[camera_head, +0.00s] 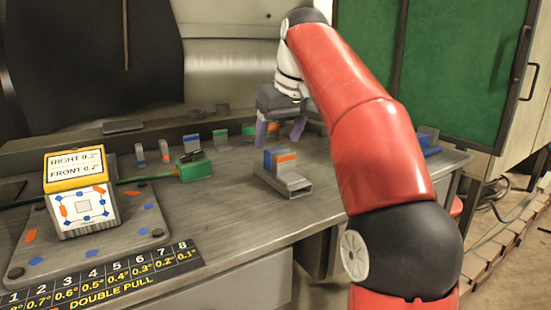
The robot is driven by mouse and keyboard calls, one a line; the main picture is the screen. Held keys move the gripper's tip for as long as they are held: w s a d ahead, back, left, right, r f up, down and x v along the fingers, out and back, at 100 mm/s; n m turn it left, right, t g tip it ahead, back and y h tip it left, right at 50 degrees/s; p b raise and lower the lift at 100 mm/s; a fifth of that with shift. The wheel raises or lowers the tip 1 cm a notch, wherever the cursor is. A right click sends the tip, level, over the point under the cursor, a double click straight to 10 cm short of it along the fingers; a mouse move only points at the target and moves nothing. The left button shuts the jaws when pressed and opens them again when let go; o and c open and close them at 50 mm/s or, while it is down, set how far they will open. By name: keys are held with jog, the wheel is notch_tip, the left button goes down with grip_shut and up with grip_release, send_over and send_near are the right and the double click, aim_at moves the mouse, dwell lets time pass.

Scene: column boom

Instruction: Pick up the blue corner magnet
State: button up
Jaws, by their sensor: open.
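I cannot tell for certain which piece is the blue corner magnet. A grey L-shaped piece (284,183) with a blue and an orange block on it stands near the bench's front edge. Another blue piece (430,149) sits at the bench's right end, partly hidden behind my red arm. My gripper (278,142) is open and empty, with its two purple fingers pointing down. In the picture it appears just above the L-shaped piece; the gap in height and depth is unclear.
A yellow-topped angle display (75,170) stands on a grey plate (130,233) at left. A green tool (194,167) and several small striped blocks (220,139) lie toward the back. Bare bench surface (220,205) lies in the middle. A dark sheet hangs at back left.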

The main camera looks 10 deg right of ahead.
aim_at(278, 149)
jog(key=x, duration=0.1)
jog(key=b+x, duration=0.1)
jog(key=x, duration=0.1)
jog(key=b+x, duration=0.1)
jog(key=x, duration=0.1)
jog(key=shift+s+d+f, duration=0.2)
jog(key=shift+s+f, duration=0.05)
jog(key=shift+f, duration=0.05)
